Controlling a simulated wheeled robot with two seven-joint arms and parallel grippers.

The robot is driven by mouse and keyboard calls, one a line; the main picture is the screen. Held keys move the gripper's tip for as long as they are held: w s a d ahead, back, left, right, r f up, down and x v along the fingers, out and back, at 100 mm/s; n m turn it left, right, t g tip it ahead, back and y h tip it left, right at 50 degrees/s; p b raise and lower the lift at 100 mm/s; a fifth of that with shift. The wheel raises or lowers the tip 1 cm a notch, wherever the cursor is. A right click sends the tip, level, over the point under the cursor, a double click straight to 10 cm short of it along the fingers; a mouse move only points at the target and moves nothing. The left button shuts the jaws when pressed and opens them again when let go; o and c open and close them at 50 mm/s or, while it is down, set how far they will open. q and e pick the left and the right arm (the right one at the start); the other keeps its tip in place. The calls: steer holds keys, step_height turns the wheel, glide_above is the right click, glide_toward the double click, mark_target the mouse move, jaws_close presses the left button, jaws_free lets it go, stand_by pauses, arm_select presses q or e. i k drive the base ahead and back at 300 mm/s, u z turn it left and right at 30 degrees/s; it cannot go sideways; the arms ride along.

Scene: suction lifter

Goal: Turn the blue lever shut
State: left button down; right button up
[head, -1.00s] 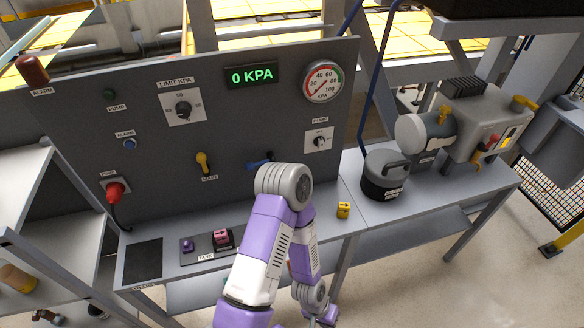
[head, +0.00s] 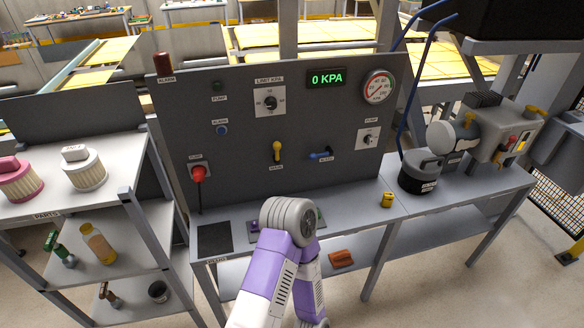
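The arm bends back down out of the picture. Neither of my grippers can be seen.
A yellow lever (head: 277,150) points up on the panel. The display (head: 326,78) reads 0 KPA beside a round gauge (head: 378,87). A red plug (head: 199,174) sits lower left. A dark canister (head: 420,171) and yellow part (head: 387,200) stand on the bench. Shelves (head: 120,212) are left.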

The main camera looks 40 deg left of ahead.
mark_target(313, 156)
steer(key=u, duration=1.05)
steer(key=i, duration=0.1)
steer(key=u, duration=0.15)
